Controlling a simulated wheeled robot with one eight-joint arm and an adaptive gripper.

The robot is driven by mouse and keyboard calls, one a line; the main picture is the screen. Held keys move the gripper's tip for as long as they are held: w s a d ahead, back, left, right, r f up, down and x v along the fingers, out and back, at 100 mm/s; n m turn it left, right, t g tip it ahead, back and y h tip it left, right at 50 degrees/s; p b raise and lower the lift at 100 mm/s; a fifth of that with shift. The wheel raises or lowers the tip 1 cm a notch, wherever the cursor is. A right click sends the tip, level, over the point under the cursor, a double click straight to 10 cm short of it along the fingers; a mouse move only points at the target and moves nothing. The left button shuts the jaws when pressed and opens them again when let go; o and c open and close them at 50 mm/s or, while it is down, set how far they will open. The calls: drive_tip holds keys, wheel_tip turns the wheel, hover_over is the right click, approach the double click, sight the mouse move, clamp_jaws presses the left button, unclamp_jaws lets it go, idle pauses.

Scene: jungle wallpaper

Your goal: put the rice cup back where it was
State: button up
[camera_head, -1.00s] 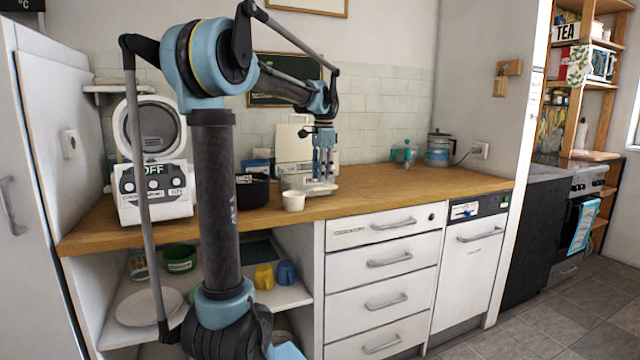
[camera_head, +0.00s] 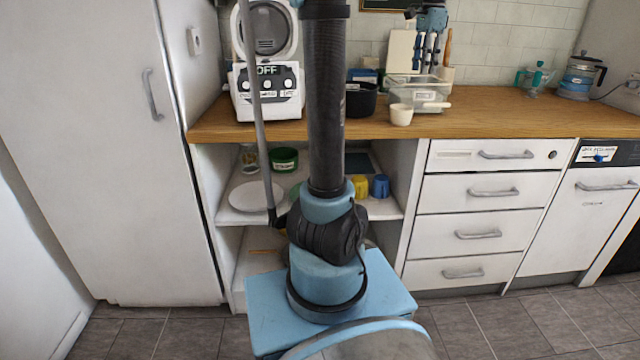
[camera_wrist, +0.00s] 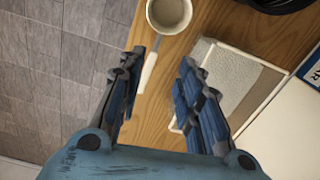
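The rice cup is a small white cup (camera_head: 401,115) standing upright at the counter's front edge. Its mouth shows at the top of the wrist view (camera_wrist: 169,12), and a pale handle runs from it towards my gripper. My gripper (camera_head: 428,55) is above the counter, over a clear bin (camera_head: 420,83) just behind the cup. In the wrist view my gripper (camera_wrist: 160,82) is open, with fingers wide apart and nothing held. The handle lies in the gap between the fingers as seen from above. The bin (camera_wrist: 228,80) holds pale, grainy contents and sits by the right finger.
A white rice cooker (camera_head: 268,92) with its lid up stands on the counter at left. A black pot (camera_head: 361,100) is between it and the cup. A kettle (camera_head: 580,78) and a teal-and-clear item (camera_head: 534,77) stand farther right. The counter (camera_head: 510,105) between is clear.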

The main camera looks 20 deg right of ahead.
drive_tip(key=s+a+f+n, duration=0.1)
drive_tip(key=a+f+n, duration=0.45)
drive_tip(key=a, duration=0.75)
drive_tip(key=s+a+f+n, duration=0.1)
drive_tip(key=a+f+n, duration=0.45)
drive_tip(key=a, duration=0.75)
drive_tip(key=s+a+f+n, duration=0.2)
drive_tip(key=s+a+f, duration=0.2)
drive_tip(key=f, duration=0.3)
drive_tip(key=s+a+f+n+t, duration=0.1)
drive_tip(key=s+a+f+n, duration=0.2)
drive_tip(key=a+f, duration=0.3)
drive_tip(key=s+a+f+n+t, duration=0.1)
drive_tip(key=s+a+f+n, duration=0.2)
drive_tip(key=s+a+f, duration=0.2)
wheel_tip(320, 180, down, 4)
drive_tip(key=shift+s+r, duration=0.1)
drive_tip(key=shift+s, duration=0.2)
drive_tip(key=shift+a, duration=0.1)
drive_tip(key=shift+w+f, duration=0.2)
drive_tip(key=shift+w, duration=0.25)
